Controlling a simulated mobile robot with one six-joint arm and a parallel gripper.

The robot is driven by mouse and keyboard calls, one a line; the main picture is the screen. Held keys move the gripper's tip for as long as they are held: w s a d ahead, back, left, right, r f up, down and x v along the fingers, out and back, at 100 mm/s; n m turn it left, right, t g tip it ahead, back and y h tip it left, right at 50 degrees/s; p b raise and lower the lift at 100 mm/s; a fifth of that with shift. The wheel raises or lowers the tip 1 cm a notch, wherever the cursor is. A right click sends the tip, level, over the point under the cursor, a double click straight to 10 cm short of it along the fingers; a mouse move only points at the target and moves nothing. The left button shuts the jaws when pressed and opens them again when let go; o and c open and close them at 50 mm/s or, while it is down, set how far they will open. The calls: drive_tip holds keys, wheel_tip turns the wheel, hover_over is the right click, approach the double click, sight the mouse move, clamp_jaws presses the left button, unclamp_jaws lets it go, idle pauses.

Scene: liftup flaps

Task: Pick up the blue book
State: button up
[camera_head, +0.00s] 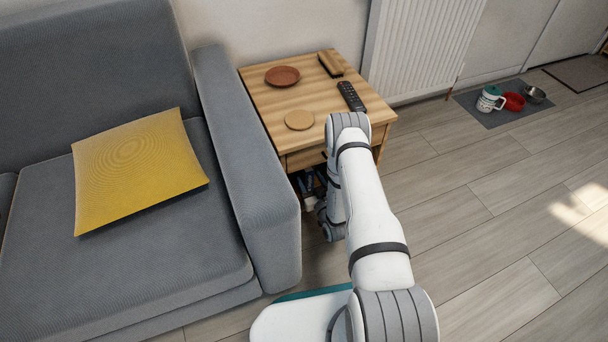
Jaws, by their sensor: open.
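I cannot make out a blue book in the head view. The small wooden side table (283,105) stands beside the sofa arm, and its space below the top is mostly hidden by my arm and the sofa. My gripper (308,186) is open, low at the front of that space, small and partly covered by my own wrist. Dark, bluish shapes show around it, too small to tell apart. I see nothing held in it.
On the table top are a reddish-brown plate (282,76), a round coaster (299,120), a black remote (351,96) and a brown box-like item (331,64). The grey sofa (262,200) stands close on the left, a radiator (415,45) behind.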

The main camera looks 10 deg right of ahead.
drive_tip(key=w+b, duration=0.1)
drive_tip(key=w, duration=0.1)
drive_tip(key=w+a+b, duration=0.1)
drive_tip(key=w+b, duration=0.1)
drive_tip(key=w, duration=0.1)
drive_tip(key=shift+w+a, duration=0.1)
drive_tip(key=shift+w, duration=0.1)
clamp_jaws()
idle(0.4)
